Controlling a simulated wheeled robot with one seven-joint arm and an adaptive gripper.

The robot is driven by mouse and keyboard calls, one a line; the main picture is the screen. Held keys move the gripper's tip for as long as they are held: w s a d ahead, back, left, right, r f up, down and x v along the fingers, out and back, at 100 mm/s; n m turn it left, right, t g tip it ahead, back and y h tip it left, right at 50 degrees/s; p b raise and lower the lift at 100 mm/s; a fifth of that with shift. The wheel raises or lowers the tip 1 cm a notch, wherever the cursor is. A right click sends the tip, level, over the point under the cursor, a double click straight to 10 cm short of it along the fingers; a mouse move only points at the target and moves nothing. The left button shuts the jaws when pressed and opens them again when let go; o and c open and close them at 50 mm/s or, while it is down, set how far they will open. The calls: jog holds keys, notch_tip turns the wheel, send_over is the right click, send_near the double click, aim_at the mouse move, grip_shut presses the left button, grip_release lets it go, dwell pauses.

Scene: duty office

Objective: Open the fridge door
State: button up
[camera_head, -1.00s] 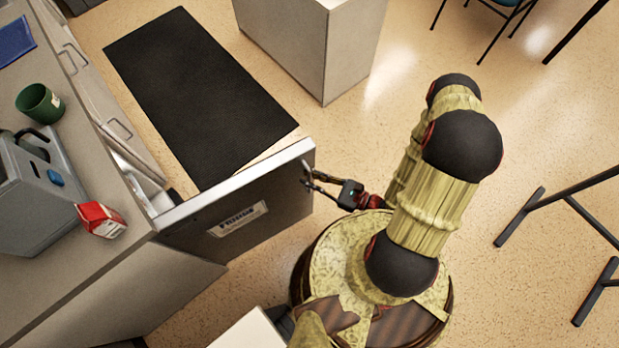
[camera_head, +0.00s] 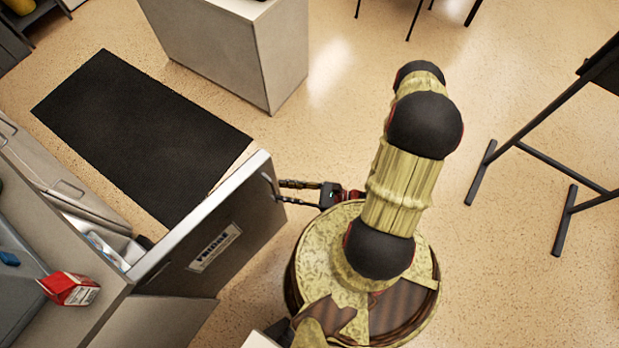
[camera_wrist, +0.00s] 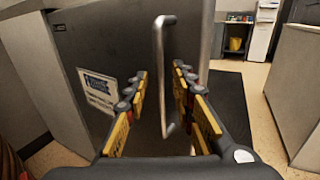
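The fridge door (camera_head: 213,240), a dark panel with a white "FRIDGE" label (camera_head: 214,248), stands swung out from the counter unit in the head view. Its upright bar handle (camera_head: 268,186) is near the free edge. My gripper (camera_head: 280,190) is at the handle, on the door's outer side. In the wrist view, the door (camera_wrist: 110,45) fills the left and middle. The handle (camera_wrist: 159,70) shows between the two separated fingers of my gripper (camera_wrist: 160,80), with gaps on both sides. The fridge interior is mostly hidden behind the door.
A counter (camera_head: 105,305) with a red and white carton (camera_head: 70,289) is at left. A black mat (camera_head: 140,130) lies beyond the door. A grey cabinet (camera_head: 235,50) stands behind, and a dark stand (camera_head: 535,150) is at right. Open floor lies between.

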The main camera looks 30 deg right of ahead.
jog(key=v, duration=0.8)
dwell(0.7)
jog(key=w+d+r+n+g+h, duration=0.1)
jog(key=w+r+n+g+h, duration=0.15)
jog(key=r+n+g, duration=0.6)
jog(key=w+d+r+n+g+h, duration=0.1)
jog(key=d+r+n+g+h, duration=0.3)
jog(key=r+n, duration=0.65)
jog(key=s+a+r+n+t+h, duration=0.1)
jog(key=a+r+n+t+h, duration=0.2)
jog(key=r, duration=0.9)
jog(key=s+a+r+n+t+h, duration=0.1)
jog(key=a+r+n+t+h, duration=0.2)
jog(key=r, duration=0.9)
jog(key=shift+a+r+n+h, duration=0.2)
jog(key=shift+a+n+h, duration=0.25)
jog(key=shift+a+n, duration=0.25)
